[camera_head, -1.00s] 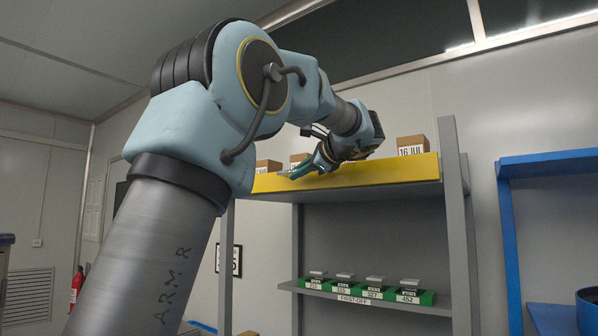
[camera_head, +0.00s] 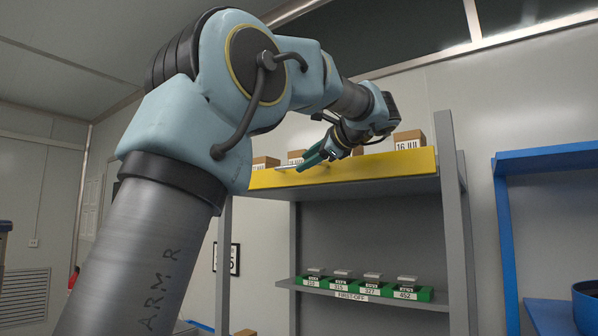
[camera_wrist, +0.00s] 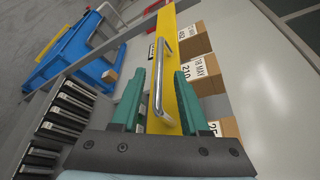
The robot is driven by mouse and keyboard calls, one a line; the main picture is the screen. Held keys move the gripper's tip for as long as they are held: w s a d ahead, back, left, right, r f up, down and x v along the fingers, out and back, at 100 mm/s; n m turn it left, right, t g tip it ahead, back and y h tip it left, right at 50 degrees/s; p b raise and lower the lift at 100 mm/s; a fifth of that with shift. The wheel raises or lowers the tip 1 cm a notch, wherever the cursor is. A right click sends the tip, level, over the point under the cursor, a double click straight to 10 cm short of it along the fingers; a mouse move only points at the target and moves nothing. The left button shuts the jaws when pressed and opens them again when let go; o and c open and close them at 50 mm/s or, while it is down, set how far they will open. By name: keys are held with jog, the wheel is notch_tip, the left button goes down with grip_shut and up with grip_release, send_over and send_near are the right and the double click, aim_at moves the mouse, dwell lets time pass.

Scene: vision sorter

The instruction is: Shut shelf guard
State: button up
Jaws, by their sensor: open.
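The shelf guard (camera_head: 385,165) is a long yellow panel along the front of the grey rack's top shelf. In the wrist view the guard (camera_wrist: 178,62) runs up the picture beside the cardboard boxes. A silver bar handle (camera_wrist: 158,80) stands out from its face. My gripper (camera_wrist: 158,74) has green fingers, open, one on each side of the handle, with gaps visible. In the head view my gripper (camera_head: 314,157) is at the guard's left half, pointing down and left; the handle is only partly visible there. Whether a finger touches the handle or guard I cannot tell.
Cardboard boxes (camera_head: 409,140) with date labels stand behind the guard. Green bins (camera_head: 370,287) sit on the lower shelf. A blue rack (camera_head: 550,162) stands at the right. The wrist view also shows a blue cart (camera_wrist: 75,52) at upper left.

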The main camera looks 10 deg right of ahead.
jog(key=b+v, duration=0.1)
jog(key=v, duration=0.5)
jog(key=shift+s, duration=0.15)
jog(key=shift+d, duration=0.1)
